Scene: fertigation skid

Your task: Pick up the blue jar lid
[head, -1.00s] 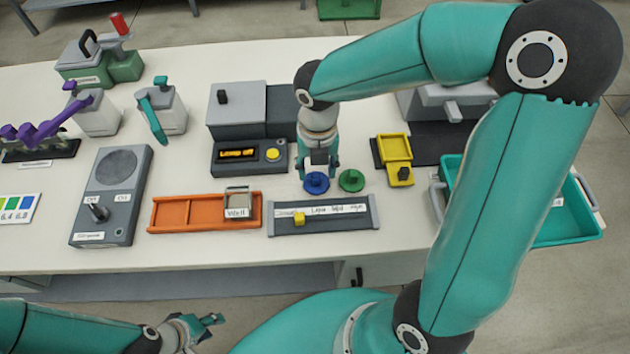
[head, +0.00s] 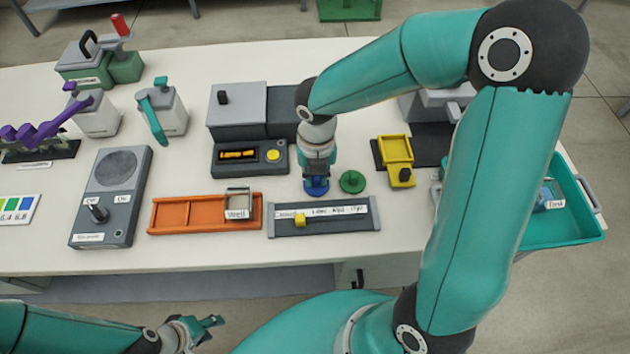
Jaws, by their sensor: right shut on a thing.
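The blue jar lid (head: 316,190) lies on the white bench just left of the green lid (head: 352,181). My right gripper (head: 317,180) points down at it from above and is shut on it. The gripper hides the upper part of the lid. I cannot tell whether the lid is clear of the bench top. My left gripper (head: 206,325) is low in front of the bench, away from the lids, with its fingers apart and nothing between them.
A grey slider panel (head: 335,222) lies in front of the lid. An orange rail (head: 180,213) is to its left and a grey display box (head: 232,160) behind. A yellow holder (head: 396,150) and teal tray (head: 590,222) are right. My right arm covers part of the tray.

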